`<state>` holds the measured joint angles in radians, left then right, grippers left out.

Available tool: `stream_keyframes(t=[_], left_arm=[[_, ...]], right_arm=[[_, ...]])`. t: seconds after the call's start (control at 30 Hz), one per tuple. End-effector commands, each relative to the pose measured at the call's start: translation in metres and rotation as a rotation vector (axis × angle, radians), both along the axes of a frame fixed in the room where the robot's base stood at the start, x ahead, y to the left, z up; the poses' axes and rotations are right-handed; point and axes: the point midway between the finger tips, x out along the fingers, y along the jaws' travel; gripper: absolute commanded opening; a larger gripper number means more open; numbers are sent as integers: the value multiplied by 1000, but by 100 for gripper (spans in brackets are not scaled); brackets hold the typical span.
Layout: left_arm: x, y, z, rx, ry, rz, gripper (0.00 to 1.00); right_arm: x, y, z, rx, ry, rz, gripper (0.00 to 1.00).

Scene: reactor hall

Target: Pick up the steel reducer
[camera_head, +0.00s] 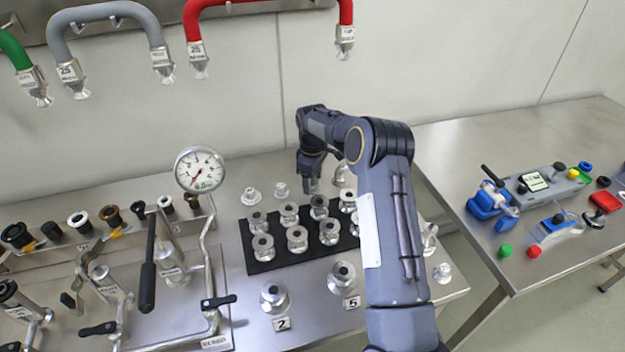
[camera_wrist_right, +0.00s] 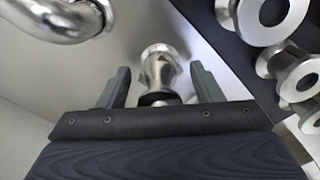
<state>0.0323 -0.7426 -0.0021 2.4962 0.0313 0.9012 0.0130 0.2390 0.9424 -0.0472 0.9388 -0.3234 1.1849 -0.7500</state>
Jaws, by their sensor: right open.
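The steel reducer (camera_wrist_right: 160,68) looks like a short shiny piece with a wide round end and a narrower waist. In the right wrist view it stands between the two spread fingertips, with a visible gap on each side. My right gripper (camera_head: 312,182) is open, pointing down behind the black mat in the head view. There the reducer is mostly or fully hidden by the gripper and arm. My left gripper is not in view.
A black mat (camera_head: 262,266) holding several flanged steel pieces lies just in front of the gripper. A shiny curved pipe piece (camera_wrist_right: 48,18) is close by. Two small steel fittings (camera_head: 281,189) (camera_head: 251,196) stand left of it. A pressure gauge (camera_head: 199,169) rises further left.

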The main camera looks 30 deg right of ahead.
Motion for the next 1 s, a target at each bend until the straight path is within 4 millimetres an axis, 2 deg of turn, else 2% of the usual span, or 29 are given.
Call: stream_keyframes(t=[0.07, 0.43, 0.77, 0.87, 1.0], left_arm=[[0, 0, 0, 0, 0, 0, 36], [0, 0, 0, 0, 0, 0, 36], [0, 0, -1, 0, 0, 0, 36], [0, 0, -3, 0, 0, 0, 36], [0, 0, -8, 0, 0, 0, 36]], right_arm=[[0, 0, 0, 0, 0, 0, 60], [0, 0, 1, 0, 0, 0, 12], [1, 0, 4, -1, -3, 0, 12], [1, -1, 12, -1, -3, 0, 12], [1, -1, 32, -1, -7, 0, 12]])
